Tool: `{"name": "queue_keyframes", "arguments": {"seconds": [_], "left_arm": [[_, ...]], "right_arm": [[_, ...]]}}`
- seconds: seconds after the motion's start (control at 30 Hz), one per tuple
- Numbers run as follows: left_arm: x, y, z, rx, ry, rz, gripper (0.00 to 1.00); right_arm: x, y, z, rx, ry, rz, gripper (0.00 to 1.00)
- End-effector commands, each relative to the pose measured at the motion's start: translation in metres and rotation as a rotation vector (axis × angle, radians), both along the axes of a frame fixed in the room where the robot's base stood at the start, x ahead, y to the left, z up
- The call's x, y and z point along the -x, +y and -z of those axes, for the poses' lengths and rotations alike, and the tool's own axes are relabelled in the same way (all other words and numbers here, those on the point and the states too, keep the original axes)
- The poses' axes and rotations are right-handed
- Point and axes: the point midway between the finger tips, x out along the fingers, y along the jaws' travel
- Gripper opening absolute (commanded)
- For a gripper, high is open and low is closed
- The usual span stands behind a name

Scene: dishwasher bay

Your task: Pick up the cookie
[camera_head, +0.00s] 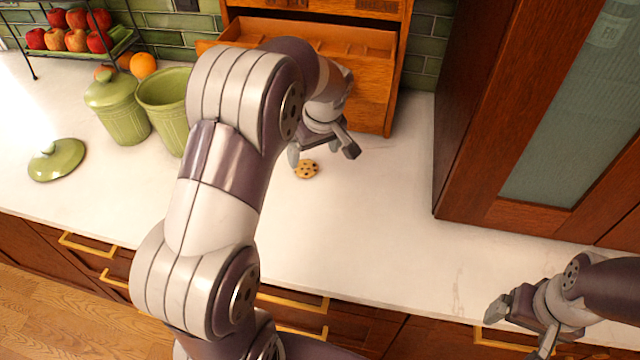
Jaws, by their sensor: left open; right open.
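The cookie (306,169) is round, tan with dark chips, and lies flat on the white counter (370,240) near the middle. My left gripper (322,158) is open just above and behind the cookie, with its fingers pointing down towards the counter. The cookie is not between the fingers as far as I can see; whether a fingertip touches it I cannot tell. My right gripper (518,330) is open and empty at the lower right, by the counter's front edge.
A wooden bread box (375,85) with an open drawer stands behind my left gripper. Green canisters (118,108), one open (165,105), and a loose green lid (57,160) are at left. A fruit rack (75,40) stands behind. A wooden cabinet (470,110) is at right.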

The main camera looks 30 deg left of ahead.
Motion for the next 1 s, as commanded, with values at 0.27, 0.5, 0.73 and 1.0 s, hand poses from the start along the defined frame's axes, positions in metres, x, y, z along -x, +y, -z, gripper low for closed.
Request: {"name": "queue_keyframes", "arguments": {"seconds": [0.27, 0.5, 0.73, 1.0], "left_arm": [[-0.013, 0.015, 0.030, -0.008, -0.013, -0.064, 0.92], [-0.022, 0.024, 0.069, -0.008, -0.017, -0.062, 0.92], [-0.022, 0.025, 0.073, -0.008, -0.019, -0.062, 0.92], [-0.022, 0.024, 0.073, -0.008, -0.019, -0.061, 0.54]], "right_arm": [[0.000, 0.000, -0.004, 0.000, -0.002, 0.000, 0.90], [0.000, 0.000, -0.012, 0.000, -0.001, 0.000, 0.90], [0.000, 0.000, -0.011, 0.000, -0.001, 0.000, 0.90], [0.000, 0.000, -0.011, 0.000, -0.001, 0.000, 0.90]]}}
